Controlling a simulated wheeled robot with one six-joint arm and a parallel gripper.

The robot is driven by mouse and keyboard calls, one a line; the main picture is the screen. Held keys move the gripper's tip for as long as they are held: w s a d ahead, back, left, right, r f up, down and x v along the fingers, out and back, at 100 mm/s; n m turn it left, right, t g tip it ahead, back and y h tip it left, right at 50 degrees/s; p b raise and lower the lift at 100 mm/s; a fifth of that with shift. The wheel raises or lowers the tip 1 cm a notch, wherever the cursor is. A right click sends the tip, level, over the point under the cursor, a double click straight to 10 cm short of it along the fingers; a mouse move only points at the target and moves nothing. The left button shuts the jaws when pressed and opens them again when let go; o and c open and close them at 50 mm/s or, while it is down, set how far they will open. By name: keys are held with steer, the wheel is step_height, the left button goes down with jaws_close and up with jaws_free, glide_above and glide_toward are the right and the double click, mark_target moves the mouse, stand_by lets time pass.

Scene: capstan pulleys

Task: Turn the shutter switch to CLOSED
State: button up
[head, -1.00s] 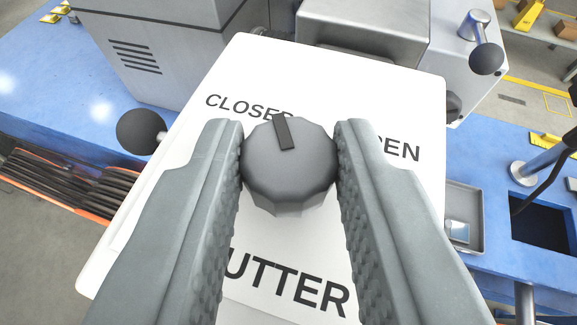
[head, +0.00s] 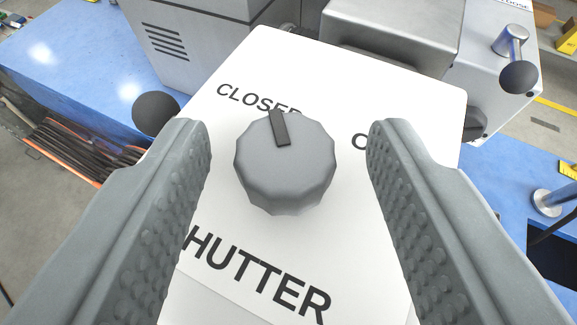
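The shutter switch (head: 285,168) is a grey faceted knob on a white panel (head: 262,225). A dark pointer mark on its top points up and slightly left, to the right end of the word CLOSED (head: 256,101). The OPEN label, right of the knob, is mostly hidden behind my right finger. The SHUTTER label (head: 258,275) is below the knob, its first letter hidden. My gripper (head: 288,150) is open, with one finger on each side of the knob and a clear gap on both sides.
Black ball handles stand at the left (head: 156,114) and upper right (head: 519,77). Grey metal housings (head: 395,40) rise behind the panel. A blue bench surface (head: 75,65) lies around it, with dark cables (head: 65,155) at the left.

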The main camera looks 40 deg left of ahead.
steer(key=shift+r, duration=0.1)
steer(key=v, duration=1.7)
steer(key=shift+s, duration=0.2)
steer(key=s+a+f+m+t+h, duration=0.2)
steer(key=s+a+f+m+h, duration=0.1)
steer(key=s+f, duration=0.5)
steer(key=s+a+f+m+t+h, duration=0.3)
steer(key=s+f, duration=0.6)
steer(key=f, duration=0.5)
steer(key=s+a+f+m+t+h, duration=0.2)
steer(key=s+a+f, duration=0.3)
steer(key=s+f, duration=0.3)
step_height(320, 180, down, 3)
steer(key=shift+s+a+f+m+t+h, duration=0.25)
steer(key=shift+s+m+t+h, duration=0.15)
steer(key=shift+h, duration=0.3)
